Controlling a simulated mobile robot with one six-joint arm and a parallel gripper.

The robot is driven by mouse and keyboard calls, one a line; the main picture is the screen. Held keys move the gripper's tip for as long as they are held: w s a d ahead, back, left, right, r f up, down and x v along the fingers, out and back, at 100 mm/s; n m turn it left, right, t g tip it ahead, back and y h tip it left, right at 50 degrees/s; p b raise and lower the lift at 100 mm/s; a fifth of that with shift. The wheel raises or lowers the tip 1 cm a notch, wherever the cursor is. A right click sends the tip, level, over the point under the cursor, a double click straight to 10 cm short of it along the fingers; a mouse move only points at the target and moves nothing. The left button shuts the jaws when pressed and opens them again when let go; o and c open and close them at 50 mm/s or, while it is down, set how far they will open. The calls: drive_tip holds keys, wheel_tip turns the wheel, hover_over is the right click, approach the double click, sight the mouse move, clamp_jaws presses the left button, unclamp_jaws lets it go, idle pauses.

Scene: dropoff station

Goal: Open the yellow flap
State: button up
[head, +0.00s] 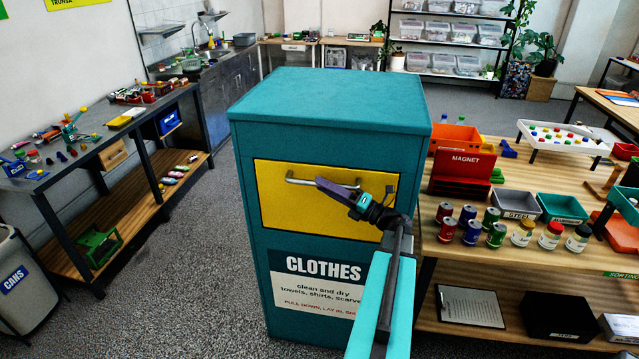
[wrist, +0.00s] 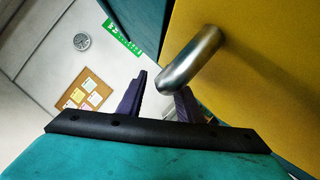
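The yellow flap (head: 285,213) lies flat in the upper front of the teal clothes bin (head: 330,95) in the head view, and looks closed. It fills the right side of the wrist view (wrist: 270,60). Its metal bar handle (head: 300,181) runs across the upper part of the flap. My gripper (head: 338,188) is at the handle's right half and hides part of it. In the wrist view, the two dark purple fingers (wrist: 162,86) are spread, with the rounded handle (wrist: 192,58) reaching down between them. Contact with the handle cannot be told.
A wooden table with cans (head: 471,231), jars and small bins, including a red magnet box (head: 463,173), stands close on the right. A workbench (head: 97,140) stands at the left, and a cans bin (head: 22,285) at the lower left. Grey floor (head: 190,250) is clear between.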

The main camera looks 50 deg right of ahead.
drive_tip(key=shift+x, duration=0.8)
